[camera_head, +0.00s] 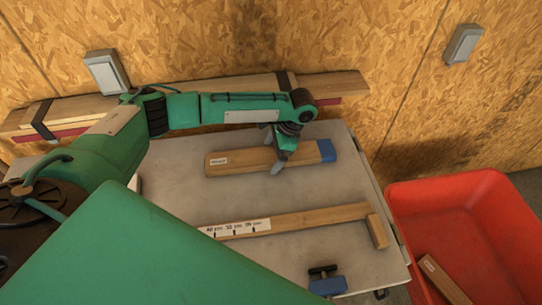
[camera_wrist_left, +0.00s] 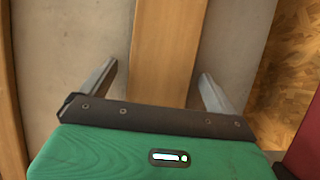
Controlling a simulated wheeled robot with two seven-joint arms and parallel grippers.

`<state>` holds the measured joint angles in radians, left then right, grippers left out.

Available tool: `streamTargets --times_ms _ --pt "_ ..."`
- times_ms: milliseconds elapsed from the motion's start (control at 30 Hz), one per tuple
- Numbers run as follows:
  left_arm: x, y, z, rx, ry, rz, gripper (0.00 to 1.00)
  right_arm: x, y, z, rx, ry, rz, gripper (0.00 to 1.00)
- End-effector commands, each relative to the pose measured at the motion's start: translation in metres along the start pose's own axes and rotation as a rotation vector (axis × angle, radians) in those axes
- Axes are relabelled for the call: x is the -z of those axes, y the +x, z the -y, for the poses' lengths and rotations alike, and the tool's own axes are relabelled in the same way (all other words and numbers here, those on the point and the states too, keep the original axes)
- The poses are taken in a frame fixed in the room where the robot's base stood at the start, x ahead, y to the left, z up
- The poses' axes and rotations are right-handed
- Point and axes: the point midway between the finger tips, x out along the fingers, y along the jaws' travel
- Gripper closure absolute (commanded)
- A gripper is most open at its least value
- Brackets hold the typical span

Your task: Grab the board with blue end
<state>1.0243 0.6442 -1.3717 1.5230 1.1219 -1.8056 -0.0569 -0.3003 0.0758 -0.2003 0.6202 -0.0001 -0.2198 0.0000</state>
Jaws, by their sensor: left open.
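The board with the blue end (camera_head: 240,161) lies flat on the grey table, its blue end (camera_head: 327,151) to the right and a small white label near its left end. My left gripper (camera_head: 277,152) is over the board, left of the blue end. In the left wrist view the board (camera_wrist_left: 168,45) runs up between the two spread fingers of the left gripper (camera_wrist_left: 157,72), with a gap on each side. The blue end is outside that view. My right gripper is in neither view.
A wooden piece with a marked white scale and a crosspiece (camera_head: 320,217) lies nearer on the table (camera_head: 340,245). A blue clamp (camera_head: 327,285) is at the front edge. A red bin (camera_head: 470,215) holding a wood piece stands right. Strapped planks (camera_head: 235,86) lie along the wall.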

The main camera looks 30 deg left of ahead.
Motion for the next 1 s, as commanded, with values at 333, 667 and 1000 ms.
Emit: streamTargets --times_ms 333,667,1000 --pt "0.000 -0.001 0.000 0.000 0.000 0.000 0.65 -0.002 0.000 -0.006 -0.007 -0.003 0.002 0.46" --pt "-0.001 -0.004 0.000 0.001 0.000 -0.001 0.65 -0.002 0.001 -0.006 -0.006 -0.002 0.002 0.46" --pt "-0.020 -0.050 0.001 0.003 0.000 -0.004 0.65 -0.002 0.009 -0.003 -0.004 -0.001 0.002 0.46"
